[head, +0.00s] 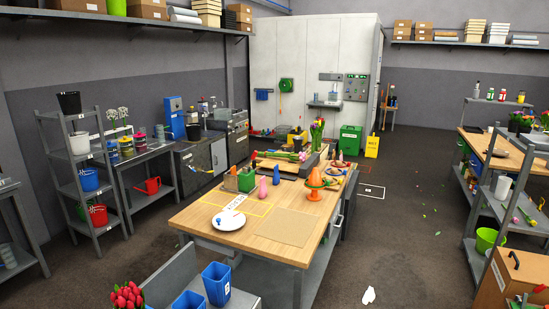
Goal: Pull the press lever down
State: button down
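I cannot make out a press or its lever for certain in the head view. A wooden-topped workbench (205,213) stands in the middle. At its far end, a tulip bunch (317,131) stands upright, and more flowers with green stems lie beside it. Red tulips (128,295) show at the lower left edge. My gripper is not in view.
Blue bins (217,284) stand in front. Shelves line the left (95,185) and right (470,215). Dark floor (395,225) lies open right of the bench.

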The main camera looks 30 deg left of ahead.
aim_at(255, 153)
jog(key=u, duration=0.05)
jog(key=i, duration=2.4)
jog(key=u, duration=2.1)
